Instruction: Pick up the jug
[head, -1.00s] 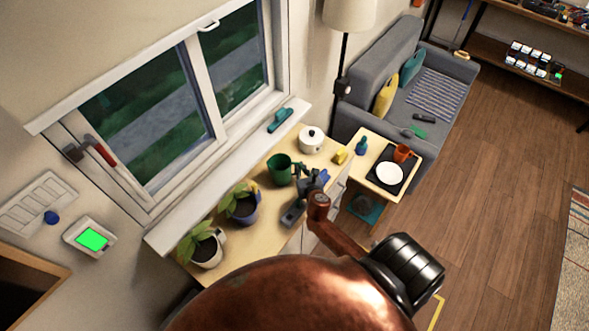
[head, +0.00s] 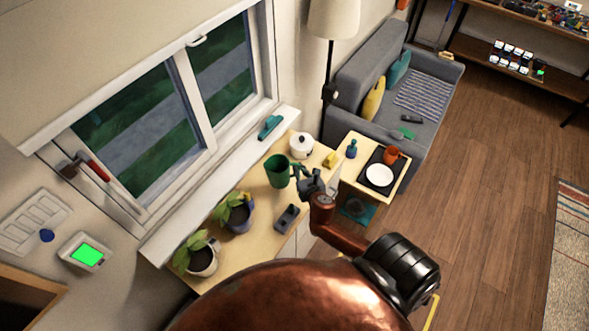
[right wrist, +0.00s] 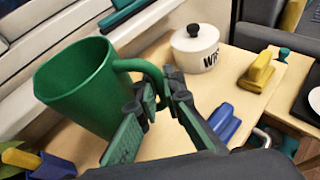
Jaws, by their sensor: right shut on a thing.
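The green jug (head: 277,172) is above or on the far part of the wooden counter, beside the window sill. My right gripper (head: 301,178) reaches it from the right. In the right wrist view the jug (right wrist: 80,88) fills the left side, its open mouth up and its body leaning in the picture. The fingers of my right gripper (right wrist: 161,92) are shut on the jug's handle. Whether there is a gap under the jug I cannot tell; its base is partly hidden by a finger. My left gripper is not in view.
A white lidded pot (head: 302,147) and a yellow object (head: 330,160) stand behind the jug. A blue potted plant (head: 238,216), a white potted plant (head: 203,261) and a grey device (head: 287,218) are nearer on the counter (head: 262,240). A side table holds a plate (head: 379,175).

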